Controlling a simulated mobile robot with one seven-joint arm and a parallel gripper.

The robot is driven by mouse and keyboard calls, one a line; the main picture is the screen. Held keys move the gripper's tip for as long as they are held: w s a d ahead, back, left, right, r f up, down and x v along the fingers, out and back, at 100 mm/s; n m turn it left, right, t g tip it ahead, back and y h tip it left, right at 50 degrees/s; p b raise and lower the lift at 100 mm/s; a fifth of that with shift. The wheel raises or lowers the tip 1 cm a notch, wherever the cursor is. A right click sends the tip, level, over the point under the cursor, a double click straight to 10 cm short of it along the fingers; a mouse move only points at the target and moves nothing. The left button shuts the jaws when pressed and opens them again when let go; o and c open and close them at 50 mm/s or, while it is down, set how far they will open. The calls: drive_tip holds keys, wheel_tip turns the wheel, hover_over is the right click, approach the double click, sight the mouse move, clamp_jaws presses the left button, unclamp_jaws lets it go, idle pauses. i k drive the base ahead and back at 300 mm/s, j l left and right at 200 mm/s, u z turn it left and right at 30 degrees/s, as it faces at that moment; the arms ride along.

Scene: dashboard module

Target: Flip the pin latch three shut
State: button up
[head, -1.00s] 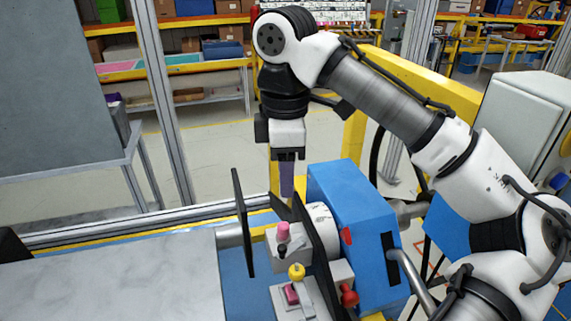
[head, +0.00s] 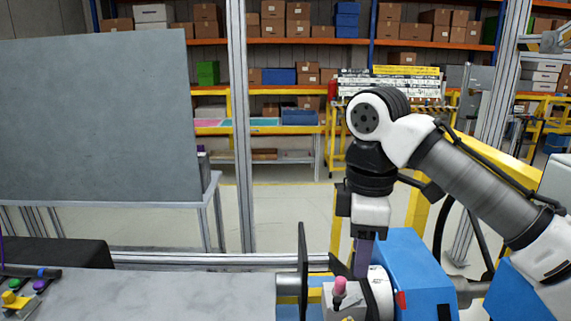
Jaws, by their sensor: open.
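My gripper (head: 364,256) points straight down at the lower middle right of the head view, beside a blue housing (head: 415,275). Its purple fingers show nearly edge-on and seem open, with nothing seen between them. Their tips are close to or behind dark plates and a white round part (head: 380,290). A pink-topped knob (head: 340,287) stands on a light block just left of and below the fingers. I cannot tell which part is pin latch three. The lower part of the module is cut off by the picture's bottom edge.
A grey worktop (head: 190,294) spans the lower left. An upright dark plate (head: 303,270) stands left of the gripper. A metal post (head: 239,130) rises behind the worktop.

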sight(339, 305)
drive_tip(key=k, duration=1.25)
